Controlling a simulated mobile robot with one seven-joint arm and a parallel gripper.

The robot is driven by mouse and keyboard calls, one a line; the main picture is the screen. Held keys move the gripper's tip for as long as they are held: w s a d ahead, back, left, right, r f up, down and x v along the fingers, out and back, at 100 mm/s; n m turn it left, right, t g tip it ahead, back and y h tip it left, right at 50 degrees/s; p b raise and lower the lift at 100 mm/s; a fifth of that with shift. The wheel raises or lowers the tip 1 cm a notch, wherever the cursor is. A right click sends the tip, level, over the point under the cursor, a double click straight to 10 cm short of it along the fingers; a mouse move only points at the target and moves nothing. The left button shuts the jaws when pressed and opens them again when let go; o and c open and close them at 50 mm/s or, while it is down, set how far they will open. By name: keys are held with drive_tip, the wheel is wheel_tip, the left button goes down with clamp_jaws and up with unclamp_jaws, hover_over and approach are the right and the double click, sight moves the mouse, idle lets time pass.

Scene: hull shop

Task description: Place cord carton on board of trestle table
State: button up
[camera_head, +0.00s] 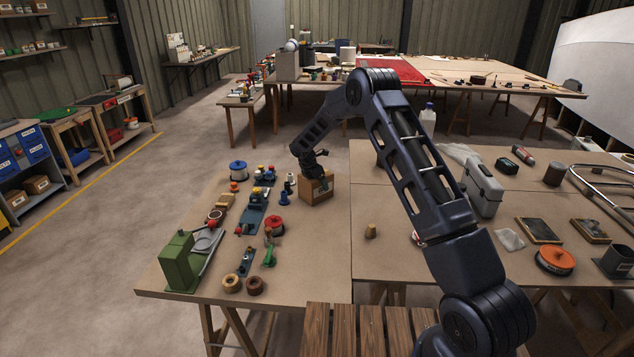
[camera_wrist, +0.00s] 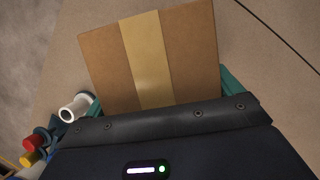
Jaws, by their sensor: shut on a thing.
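The cord carton (camera_head: 316,191) is a small brown cardboard box near the far right corner of the left trestle table's board (camera_head: 318,255). In the wrist view the carton (camera_wrist: 104,60) shows a pale tape strip down its middle. My gripper (camera_head: 321,180) reaches down over the carton and is shut on it. In the wrist view the teal fingers of my gripper (camera_wrist: 165,95) show on either side of the carton. The carton looks upright and at board level; I cannot tell whether its underside touches the board, as that side is hidden.
Spools and small bottles (camera_head: 289,183) stand just left of the carton. A green machine (camera_head: 181,262) and several tools fill the board's left side. A grey toolbox (camera_head: 482,188) stands on the adjoining right board. The left board's front right area is mostly clear.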

idle(0.3)
drive_tip(key=o, duration=0.8)
drive_tip(key=shift+f, duration=0.1)
drive_tip(key=v, duration=1.2)
drive_tip(key=shift+r, duration=0.2)
